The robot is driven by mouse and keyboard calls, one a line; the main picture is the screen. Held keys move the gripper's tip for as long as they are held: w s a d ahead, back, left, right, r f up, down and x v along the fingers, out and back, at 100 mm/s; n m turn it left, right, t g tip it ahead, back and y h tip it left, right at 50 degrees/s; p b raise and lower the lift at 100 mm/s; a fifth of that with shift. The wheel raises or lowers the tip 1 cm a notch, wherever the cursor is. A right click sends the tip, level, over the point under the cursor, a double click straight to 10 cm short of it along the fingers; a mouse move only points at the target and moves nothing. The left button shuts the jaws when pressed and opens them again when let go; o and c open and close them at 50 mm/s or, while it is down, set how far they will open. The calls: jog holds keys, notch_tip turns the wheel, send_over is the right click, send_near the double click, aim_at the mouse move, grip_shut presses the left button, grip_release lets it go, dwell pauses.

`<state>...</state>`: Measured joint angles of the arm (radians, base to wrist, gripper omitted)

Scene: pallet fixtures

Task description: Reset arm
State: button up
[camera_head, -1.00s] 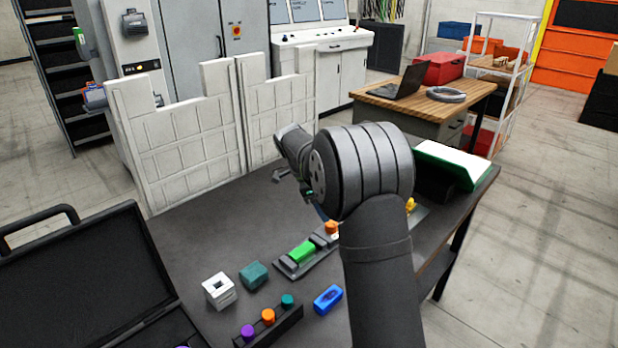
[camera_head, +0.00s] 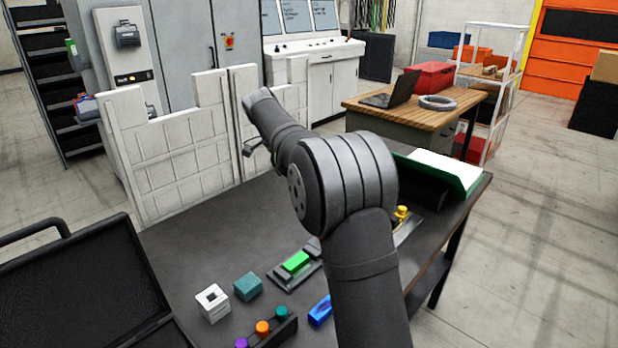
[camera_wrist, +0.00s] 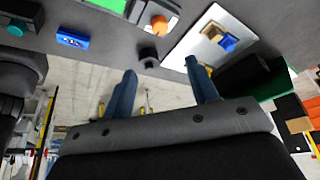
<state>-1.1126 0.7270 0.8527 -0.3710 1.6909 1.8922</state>
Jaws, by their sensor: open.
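My gripper (camera_wrist: 162,84) is open in the wrist view, with two blue fingers apart and nothing between them. In the head view my arm rises over the table, and its wrist end reaches up and left in front of the white panels. My fingers are not clear there. In the wrist view the table fills the upper part, apart from my fingers, and the floor shows below it.
On the dark table (camera_head: 205,240) stand a white block (camera_head: 212,303), a teal block (camera_head: 248,287), a green block (camera_head: 296,261) in a fixture, a blue block (camera_head: 320,311) and a peg rack (camera_head: 271,331). An open black case (camera_head: 80,290) stands left. White panels (camera_head: 180,150) stand behind.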

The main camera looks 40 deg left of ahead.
jog(key=shift+f, duration=0.15)
jog(key=x, duration=1.7)
jog(key=shift+w+d, duration=0.15)
jog(key=shift+w, duration=0.05)
jog(key=shift+f, duration=0.2)
jog(key=shift+s+d+r+n+t, duration=0.15)
jog(key=shift+n+t, duration=0.25)
jog(key=shift+n, duration=0.6)
jog(key=n+y, duration=0.1)
jog(key=n, duration=0.2)
jog(key=n+y, duration=0.1)
jog(key=n, duration=0.2)
jog(key=shift+t+y, duration=0.3)
jog(key=shift+y, duration=0.1)
jog(key=n+y, duration=0.1)
jog(key=n, duration=0.3)
jog(key=shift+d+n+y, duration=0.2)
jog(key=shift+n+y, duration=0.2)
jog(key=shift+n+g+y, duration=0.4)
jog(key=shift+n+y, duration=0.3)
jog(key=shift+n, duration=1.4)
